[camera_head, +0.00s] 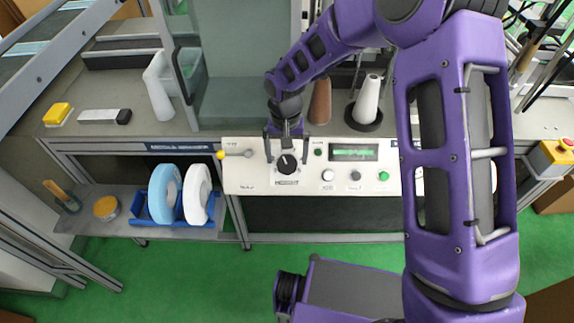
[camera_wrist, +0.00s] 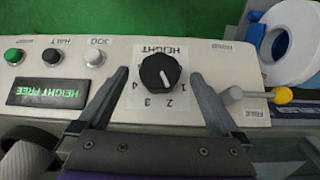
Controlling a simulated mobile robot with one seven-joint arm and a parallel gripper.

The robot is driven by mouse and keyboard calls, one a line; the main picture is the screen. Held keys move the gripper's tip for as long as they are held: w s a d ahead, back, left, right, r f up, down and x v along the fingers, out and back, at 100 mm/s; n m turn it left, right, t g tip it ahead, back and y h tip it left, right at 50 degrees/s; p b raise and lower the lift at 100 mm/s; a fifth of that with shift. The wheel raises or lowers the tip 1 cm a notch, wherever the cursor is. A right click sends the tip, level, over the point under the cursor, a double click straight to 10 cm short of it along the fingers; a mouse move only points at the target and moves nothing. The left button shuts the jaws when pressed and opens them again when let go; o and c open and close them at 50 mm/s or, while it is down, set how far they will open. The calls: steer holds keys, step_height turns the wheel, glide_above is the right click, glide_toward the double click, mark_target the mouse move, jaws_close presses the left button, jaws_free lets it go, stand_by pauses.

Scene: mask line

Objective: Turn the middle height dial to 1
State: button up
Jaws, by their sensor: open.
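The height dial (camera_head: 287,164) is a round black knob on the front of the white control panel, above the word HEIGHT. In the wrist view the dial (camera_wrist: 160,72) shows upside down with printed numbers 1 to 4 around it. Its white pointer mark slants down and right in that view, roughly toward 2 or between 1 and 2. My gripper (camera_head: 287,148) is open, its fingers apart on both sides of the dial. In the wrist view my gripper (camera_wrist: 161,80) has a visible gap between each finger and the knob; nothing is held.
A lever with a yellow knob (camera_head: 221,155) sits left of the dial, close to one finger. Right of the dial are several buttons and a green-lit display (camera_head: 353,153). Blue and white rolls (camera_head: 197,195) stand in a blue tray below left. A white cone (camera_head: 367,98) stands behind the panel.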

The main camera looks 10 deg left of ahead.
mark_target(287, 164)
steer(key=shift+f, duration=2.05)
steer(key=c, duration=1.4)
steer(key=shift+o, duration=0.2)
steer(key=shift+b, duration=0.35)
